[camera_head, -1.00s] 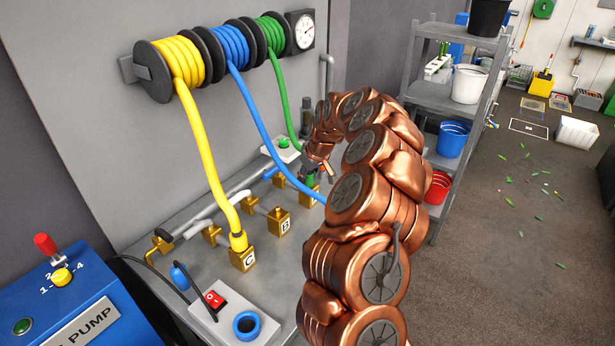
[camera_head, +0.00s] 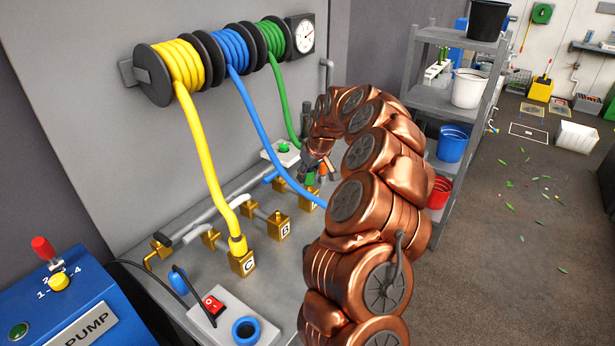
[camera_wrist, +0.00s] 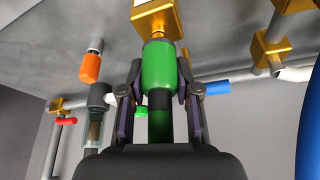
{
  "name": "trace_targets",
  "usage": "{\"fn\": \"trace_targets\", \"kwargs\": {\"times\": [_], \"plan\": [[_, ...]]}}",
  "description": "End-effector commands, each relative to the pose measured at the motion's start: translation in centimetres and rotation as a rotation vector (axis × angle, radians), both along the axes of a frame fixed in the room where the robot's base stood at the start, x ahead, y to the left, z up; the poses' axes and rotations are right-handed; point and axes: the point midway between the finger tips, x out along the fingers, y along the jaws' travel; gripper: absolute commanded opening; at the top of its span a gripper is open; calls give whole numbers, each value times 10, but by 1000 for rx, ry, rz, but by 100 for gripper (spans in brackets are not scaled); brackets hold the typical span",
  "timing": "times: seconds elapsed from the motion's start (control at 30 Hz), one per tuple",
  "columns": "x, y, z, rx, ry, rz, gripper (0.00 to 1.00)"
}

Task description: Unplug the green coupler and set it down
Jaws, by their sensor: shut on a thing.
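The green coupler (camera_wrist: 159,66) fills the middle of the wrist view, with its green hose (camera_wrist: 166,125) running back from it. My gripper (camera_wrist: 159,85) is shut on the coupler, one finger on each side. The coupler's far end is at a brass block (camera_wrist: 157,18); a short brass-coloured neck shows between them. In the head view my gripper (camera_head: 310,176) is low over the bench, and only a little of the green coupler (camera_head: 309,190) shows above the block (camera_head: 311,203). The green hose (camera_head: 283,100) comes down from its reel.
The yellow hose (camera_head: 207,150) meets block C (camera_head: 243,263). Block B (camera_head: 279,226) stands between the others. An orange part (camera_wrist: 90,67) and a red handle (camera_wrist: 66,121) show left in the wrist view. Bare bench (camera_head: 205,262) lies in front.

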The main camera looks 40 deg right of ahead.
Motion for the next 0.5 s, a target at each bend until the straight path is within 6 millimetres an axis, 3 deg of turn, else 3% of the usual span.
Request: {"fn": "trace_targets", "kwargs": {"times": [0.5], "plan": [[0,0,8,0,-2,0,0]]}}
